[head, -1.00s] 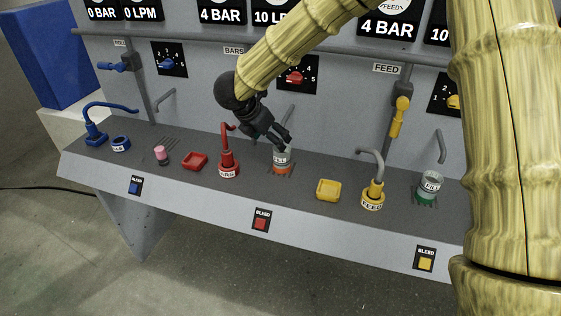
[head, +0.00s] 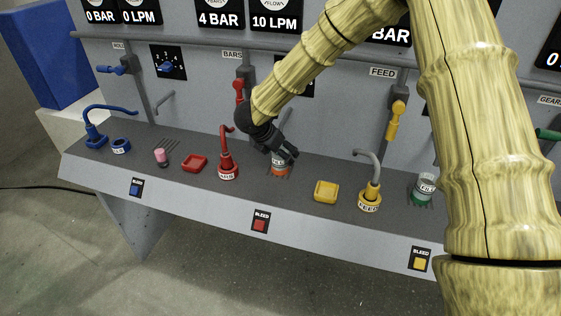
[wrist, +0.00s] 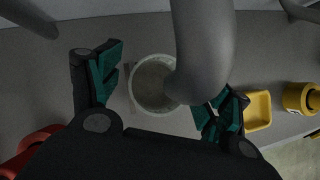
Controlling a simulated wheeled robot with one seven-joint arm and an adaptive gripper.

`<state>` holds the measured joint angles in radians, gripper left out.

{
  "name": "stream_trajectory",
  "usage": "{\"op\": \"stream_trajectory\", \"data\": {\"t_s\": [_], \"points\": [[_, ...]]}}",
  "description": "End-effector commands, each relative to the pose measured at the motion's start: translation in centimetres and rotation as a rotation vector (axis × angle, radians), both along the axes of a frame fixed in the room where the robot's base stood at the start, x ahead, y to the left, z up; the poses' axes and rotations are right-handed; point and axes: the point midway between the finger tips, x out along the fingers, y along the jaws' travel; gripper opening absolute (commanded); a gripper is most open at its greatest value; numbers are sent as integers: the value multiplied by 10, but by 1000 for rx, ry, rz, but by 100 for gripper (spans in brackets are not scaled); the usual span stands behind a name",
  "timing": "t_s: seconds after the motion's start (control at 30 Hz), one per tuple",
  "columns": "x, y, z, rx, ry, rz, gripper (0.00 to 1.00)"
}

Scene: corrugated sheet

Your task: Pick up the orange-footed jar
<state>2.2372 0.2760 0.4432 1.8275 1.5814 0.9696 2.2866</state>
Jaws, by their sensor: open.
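The orange-footed jar (head: 279,170) stands upright on the grey ledge, between the red hose fitting and the yellow tray. It has a pale body, a label partly hidden by my gripper, and an orange base. In the wrist view its round open rim (wrist: 137,101) lies between my two green-padded fingers. My gripper (head: 286,158) is open around the top of the jar, one finger on each side. In the wrist view a gap shows between the left finger and the rim. A grey pipe covers the rim's right part there, so contact on that side cannot be told.
The grey pipe (wrist: 205,50) hangs over the jar, close to my fingers. The red fitting (head: 228,164) stands to the left and the yellow tray (head: 326,191) to the right. A green-footed jar (head: 423,188) stands farther right.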

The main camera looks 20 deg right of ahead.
Motion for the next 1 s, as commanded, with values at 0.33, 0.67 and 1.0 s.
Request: {"op": "stream_trajectory", "data": {"t_s": [0.33, 0.67, 1.0], "points": [[0, 0, 0, 0, 0, 0, 41], [0, 0, 0, 0, 0, 0, 5], [0, 0, 4, 0, 0, -1, 0]]}}
